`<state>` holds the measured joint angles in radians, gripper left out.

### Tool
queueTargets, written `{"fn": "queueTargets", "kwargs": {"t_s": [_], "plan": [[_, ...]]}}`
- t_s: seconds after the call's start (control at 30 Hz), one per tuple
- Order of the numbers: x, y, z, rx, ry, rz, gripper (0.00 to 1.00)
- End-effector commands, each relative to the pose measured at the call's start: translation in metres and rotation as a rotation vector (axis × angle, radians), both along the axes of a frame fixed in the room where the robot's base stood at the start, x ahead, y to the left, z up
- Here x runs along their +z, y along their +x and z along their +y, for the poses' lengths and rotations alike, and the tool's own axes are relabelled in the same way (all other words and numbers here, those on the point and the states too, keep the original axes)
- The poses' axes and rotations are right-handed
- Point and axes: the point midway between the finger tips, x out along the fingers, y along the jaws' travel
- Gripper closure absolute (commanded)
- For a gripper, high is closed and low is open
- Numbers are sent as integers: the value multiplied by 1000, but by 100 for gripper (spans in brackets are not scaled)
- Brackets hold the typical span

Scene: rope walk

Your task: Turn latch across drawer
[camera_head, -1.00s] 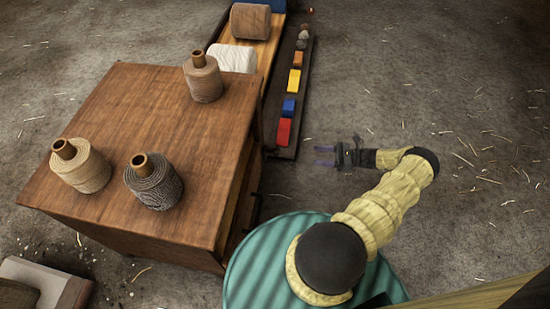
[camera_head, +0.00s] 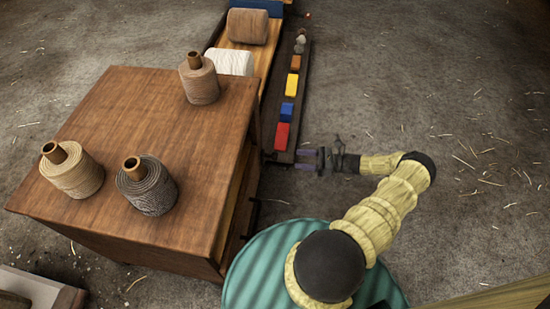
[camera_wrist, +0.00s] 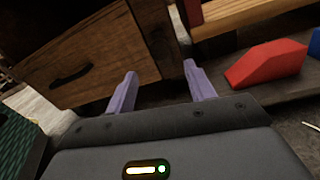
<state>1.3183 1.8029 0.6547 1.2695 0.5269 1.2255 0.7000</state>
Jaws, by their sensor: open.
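The wooden cabinet (camera_head: 170,120) stands left of my arm in the head view, its drawer side turned towards my gripper. In the wrist view its wooden drawer front (camera_wrist: 100,75) fills the upper left and carries a dark handle (camera_wrist: 71,75). My gripper (camera_head: 305,159) is open and empty, a short way right of the cabinet in the head view. Its two purple fingers (camera_wrist: 160,72) are spread towards the cabinet's front in the wrist view. A thin dark bar (camera_head: 268,200) sticks out from the cabinet's front.
Three spools stand on the cabinet top. A dark rail beside the cabinet bears a red block (camera_head: 282,136), a blue block (camera_head: 286,112) and a yellow block (camera_head: 292,85); the red block (camera_wrist: 266,62) is right of the fingers. The floor to the right is clear apart from straw.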

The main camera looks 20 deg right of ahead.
Motion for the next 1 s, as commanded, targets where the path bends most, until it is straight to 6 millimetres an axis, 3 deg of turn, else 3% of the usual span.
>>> {"fn": "queueTargets", "kwargs": {"t_s": [0.5, 0.7, 0.97, 1.0], "plan": [[-3, 47, 78, 4, 2, -1, 46], [-1, 55, 91, 2, -1, 0, 46], [0, 55, 91, 2, -1, 0, 46], [0, 55, 91, 2, -1, 0, 54]]}}
